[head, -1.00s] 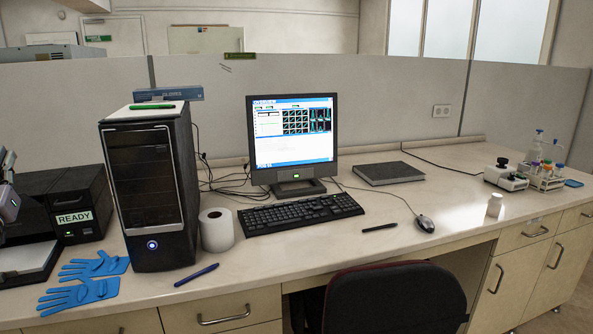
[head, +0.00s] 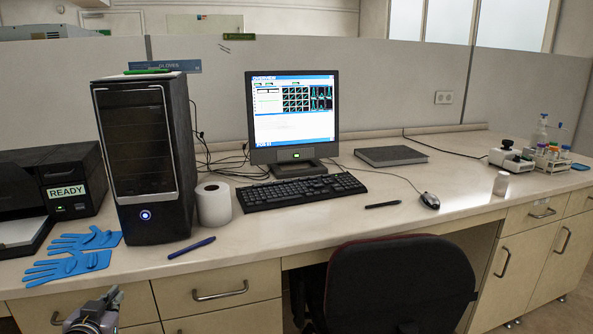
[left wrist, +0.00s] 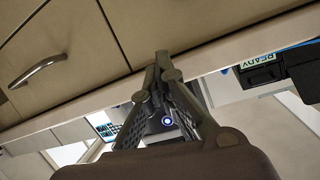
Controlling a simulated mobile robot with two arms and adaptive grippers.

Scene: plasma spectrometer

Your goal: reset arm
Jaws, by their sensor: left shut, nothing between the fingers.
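My left gripper (head: 114,293) is at the lower left of the head view, in front of the desk's drawer fronts and below the desktop edge. In the left wrist view its fingers (left wrist: 163,62) come together at the tips, shut and empty. Drawer fronts and the desk edge lie beyond them in that view. My right gripper is in neither view.
The desk (head: 330,222) holds a black computer tower (head: 145,160), a monitor (head: 293,115), a keyboard (head: 300,190), blue gloves (head: 70,266) and a black READY device (head: 70,185). A dark chair (head: 400,285) stands in front.

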